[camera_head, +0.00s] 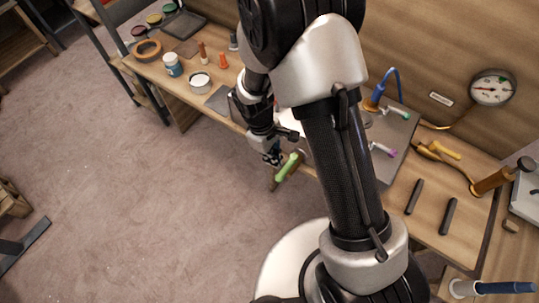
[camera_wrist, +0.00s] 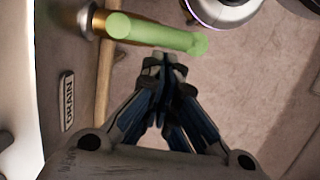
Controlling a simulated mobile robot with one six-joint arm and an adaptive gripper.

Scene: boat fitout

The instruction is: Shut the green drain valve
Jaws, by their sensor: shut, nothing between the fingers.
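The green drain valve handle (camera_wrist: 155,33) is a rounded lever on a brass stem (camera_wrist: 94,20) in the wrist view. It runs from the stem toward the right and ends in a rounded tip. A plate reading DRAIN (camera_wrist: 67,100) is on the pale panel to the left. In the head view the green handle (camera_head: 288,167) sticks out at the bench's front edge, right beside my gripper (camera_head: 272,157).
The wooden bench (camera_head: 150,68) carries jars, a tape roll (camera_head: 147,50) and tools. A grey plate (camera_head: 398,135) holds other small valves, with green and purple handles. A pressure gauge (camera_head: 492,88) is at the right. The carpeted floor (camera_head: 130,190) in front is clear.

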